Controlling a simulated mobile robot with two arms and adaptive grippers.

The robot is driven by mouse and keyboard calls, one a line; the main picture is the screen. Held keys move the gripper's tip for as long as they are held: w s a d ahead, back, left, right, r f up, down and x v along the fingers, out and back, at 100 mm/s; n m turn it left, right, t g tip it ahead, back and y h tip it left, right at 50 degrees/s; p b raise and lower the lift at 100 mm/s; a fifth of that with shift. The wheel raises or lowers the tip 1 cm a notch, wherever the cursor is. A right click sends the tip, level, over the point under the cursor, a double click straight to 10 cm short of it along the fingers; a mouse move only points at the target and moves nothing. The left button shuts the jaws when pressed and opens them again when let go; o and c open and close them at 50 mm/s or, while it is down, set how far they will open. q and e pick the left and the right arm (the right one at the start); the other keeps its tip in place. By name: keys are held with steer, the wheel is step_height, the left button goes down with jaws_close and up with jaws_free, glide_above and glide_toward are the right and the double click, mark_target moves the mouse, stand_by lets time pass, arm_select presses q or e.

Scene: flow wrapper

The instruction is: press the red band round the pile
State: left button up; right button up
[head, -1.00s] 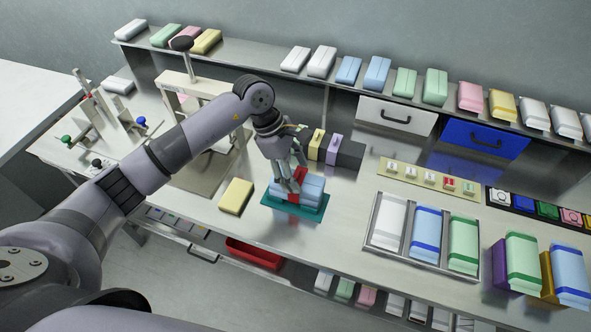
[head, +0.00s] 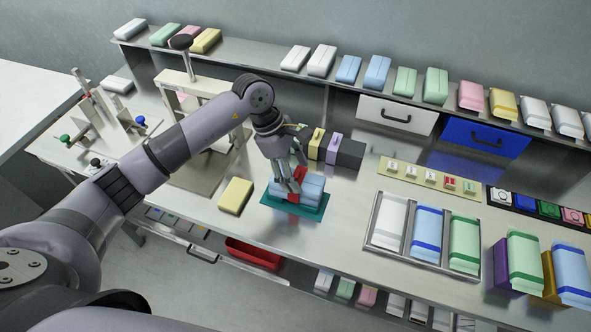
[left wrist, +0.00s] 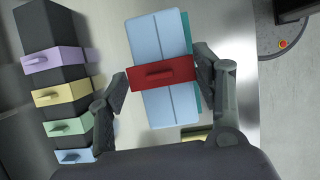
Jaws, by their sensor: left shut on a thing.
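A pile of light blue packs (head: 313,188) lies on a teal mat (head: 296,207) on the steel bench. The red band (left wrist: 160,75) lies across the pile's middle in the left wrist view, with its raised grip on top. It also shows in the head view (head: 299,176). My left gripper (head: 294,187) points down over the pile. Its fingers stand at the two ends of the band and are shut on it. The underside of the pile is hidden. My right gripper is not in view.
A dark rack (head: 348,153) with yellow and lilac bands stands just behind the pile. A yellow pack (head: 236,196) lies left of the mat. A grey tray (head: 372,236) of banded packs is to the right. The bench in front of the mat is clear.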

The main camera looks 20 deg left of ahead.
arm_select(q)
steer(key=shift+s+f, duration=0.1)
steer(key=shift+f, duration=0.1)
steer(key=shift+c, duration=0.5)
steer(key=o, duration=0.8)
steer(key=shift+r, duration=0.1)
steer(key=shift+o, duration=0.2)
steer(key=v, duration=1.2)
